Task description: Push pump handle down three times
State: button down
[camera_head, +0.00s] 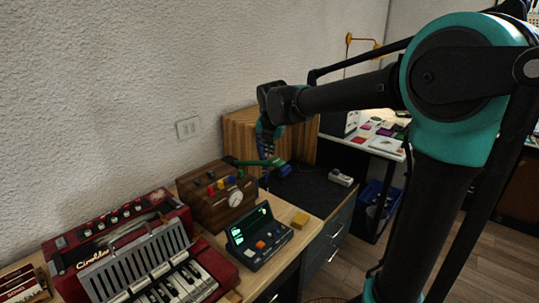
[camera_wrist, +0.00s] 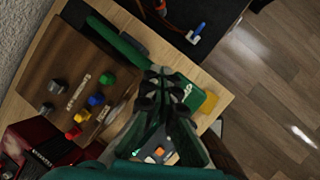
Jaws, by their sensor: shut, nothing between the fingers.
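A long green bar, which looks like the pump handle (camera_head: 246,162), runs from above the wooden box with knobs toward my gripper in the head view. In the wrist view the green bar (camera_wrist: 117,41) slants toward my fingertips and ends close by them. A green block (camera_wrist: 187,93) shows just right of the fingertips; I cannot tell whether it is joined to the bar. My gripper (camera_head: 267,155) points down, shut and empty, at the bar's right end; it also shows in the wrist view (camera_wrist: 160,71). I cannot tell whether it touches the bar.
A wooden box with coloured knobs (camera_head: 213,196), a dark device with a lit screen (camera_head: 258,240) and a red accordion (camera_head: 125,255) crowd the left. A yellow block (camera_head: 300,220) sits near the table edge. A striped wooden panel (camera_head: 239,133) stands behind my gripper.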

aim_at(273, 159)
jog(key=shift+s+d+f, duration=0.2)
jog(key=shift+f, duration=0.45)
jog(key=shift+s+d+f, duration=0.15)
jog(key=shift+d+f, duration=0.1)
jog(key=shift+f, duration=0.35)
jog(key=shift+s+d+f, duration=0.2)
jog(key=shift+f, duration=0.45)
dwell(2.0)
jog(key=shift+r, duration=0.1)
dwell(0.4)
jog(key=shift+w+a+r, duration=0.3)
jog(key=shift+a+r, duration=0.05)
jog(key=shift+r, duration=0.65)
jog(key=shift+w+a+r, duration=0.3)
jog(key=shift+a+r, duration=0.1)
jog(key=shift+r, duration=0.65)
jog(key=shift+w+a+r, duration=0.3)
jog(key=shift+a+r, duration=0.05)
jog(key=shift+r, duration=0.65)
jog(key=shift+w+a+r, duration=0.2)
jog(key=shift+a+r, duration=0.05)
jog(key=shift+r, duration=0.5)
jog(key=shift+w+a+r, duration=0.25)
jog(key=shift+a+r, duration=0.05)
jog(key=shift+r, duration=0.5)
jog(key=shift+w+a+r, duration=0.2)
jog(key=shift+a+r, duration=0.05)
jog(key=shift+r, duration=0.5)
